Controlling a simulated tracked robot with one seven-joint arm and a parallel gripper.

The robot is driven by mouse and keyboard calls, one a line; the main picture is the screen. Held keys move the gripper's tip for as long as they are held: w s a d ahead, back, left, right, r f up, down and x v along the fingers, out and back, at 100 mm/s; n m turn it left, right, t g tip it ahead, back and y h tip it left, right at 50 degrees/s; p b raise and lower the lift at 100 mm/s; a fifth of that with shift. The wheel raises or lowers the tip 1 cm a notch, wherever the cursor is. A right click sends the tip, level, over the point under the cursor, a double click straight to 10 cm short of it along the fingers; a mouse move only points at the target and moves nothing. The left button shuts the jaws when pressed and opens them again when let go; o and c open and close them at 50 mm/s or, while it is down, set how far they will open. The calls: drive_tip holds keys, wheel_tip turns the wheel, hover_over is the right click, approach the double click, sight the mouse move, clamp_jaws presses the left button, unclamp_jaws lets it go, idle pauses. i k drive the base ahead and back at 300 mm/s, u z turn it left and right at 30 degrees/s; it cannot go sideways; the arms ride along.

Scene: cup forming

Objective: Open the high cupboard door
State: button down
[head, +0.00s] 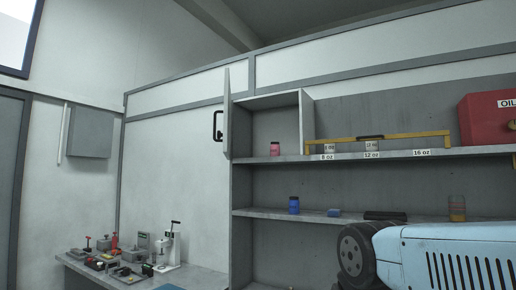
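The high cupboard (285,99) is a grey box on the upper shelf in the head view. Its door (227,112) stands swung out at the left side, seen nearly edge-on, so the front of the cupboard is open. A black bar handle (218,125) sticks out from the door's left face. Inside, a small red jar (275,149) stands on the cupboard floor. My gripper is not in view, and nothing is seen touching the door or handle.
A light-blue ribbed machine (440,255) with a black round part blocks the lower right. Shelves (330,216) hold jars, a yellow bar (415,136) and a red box (488,118). A bench (190,277) with tools stands at lower left.

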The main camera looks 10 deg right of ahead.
sight(227, 111)
drive_tip(key=z, duration=0.2)
drive_tip(key=i, duration=1)
drive_tip(key=u, duration=0.1)
